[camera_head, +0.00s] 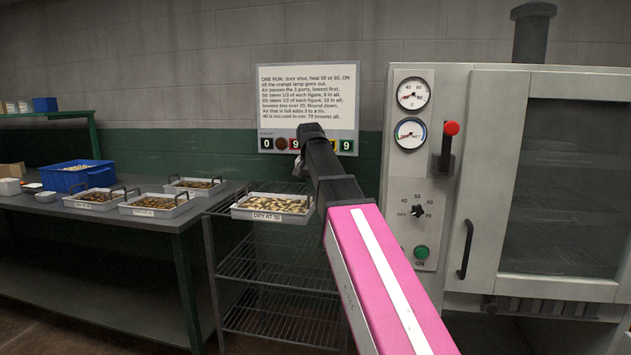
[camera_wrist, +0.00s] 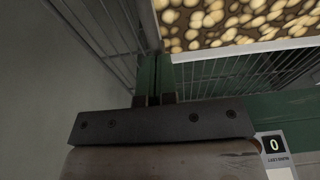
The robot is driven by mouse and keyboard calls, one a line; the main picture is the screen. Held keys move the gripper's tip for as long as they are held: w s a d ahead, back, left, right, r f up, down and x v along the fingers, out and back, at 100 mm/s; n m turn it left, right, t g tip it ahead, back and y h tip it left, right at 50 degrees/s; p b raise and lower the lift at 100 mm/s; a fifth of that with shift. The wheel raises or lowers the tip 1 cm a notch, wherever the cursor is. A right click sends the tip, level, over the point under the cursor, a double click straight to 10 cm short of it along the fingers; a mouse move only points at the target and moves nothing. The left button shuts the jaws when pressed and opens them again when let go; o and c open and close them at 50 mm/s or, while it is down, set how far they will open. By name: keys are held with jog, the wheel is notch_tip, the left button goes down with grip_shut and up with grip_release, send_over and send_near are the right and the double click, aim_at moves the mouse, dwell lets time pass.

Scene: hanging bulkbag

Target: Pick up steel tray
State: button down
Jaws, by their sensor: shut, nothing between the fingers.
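A shallow steel tray (camera_head: 272,214) labelled "DRY AT 50" stands on the top of a wire rack, filled with pale round pieces on a dark layer. It has upright handles at its ends. My gripper (camera_head: 298,162) is above and beside the tray's right end, partly hidden by my own arm.
Several similar trays, one in front (camera_head: 155,205), and a blue crate (camera_head: 77,176) stand on the left table (camera_head: 150,221). The wire rack (camera_head: 275,268) has open lower shelves. A grey oven (camera_head: 550,180) with a closed door stands right. A wall sign (camera_head: 307,100) hangs behind.

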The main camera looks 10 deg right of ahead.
aim_at(310, 194)
jog(key=s, duration=0.1)
jog(key=s+f, duration=0.1)
jog(key=s, duration=0.1)
jog(key=shift+s+a+f, duration=0.2)
jog(key=shift+a, duration=0.2)
jog(key=shift+r, duration=0.1)
jog(key=shift+w+r, duration=0.15)
jog(key=shift+r, duration=0.5)
jog(key=shift+w+r, duration=0.1)
jog(key=shift+r, duration=0.05)
